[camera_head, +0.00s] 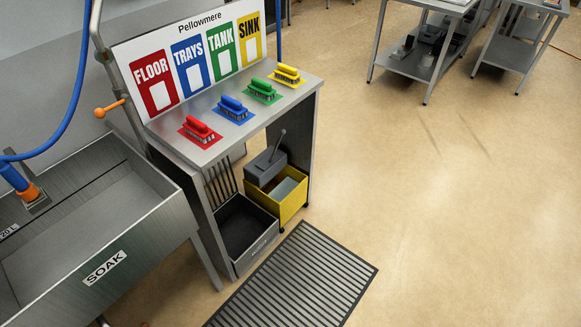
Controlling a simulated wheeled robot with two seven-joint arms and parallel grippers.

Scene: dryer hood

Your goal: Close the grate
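A dark slatted floor grate (295,280) lies on the tan floor at the bottom middle, in front of the brush stand. It looks flat, with a dark border along its right side; its near end is cut off by the picture's lower edge. I cannot tell whether it is fully seated or slightly raised. A smaller set of upright dark slats (220,184) shows under the stand's left side, partly hidden by the stand's leg and a bin. Neither of my grippers is in view.
A steel brush stand (217,151) holds red, blue, green and yellow brushes. Below it are a dark grey bin (246,232) and a yellow mop bucket (281,196). A SOAK sink (150,224) stands left. Steel tables stand at the back right. The right floor is clear.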

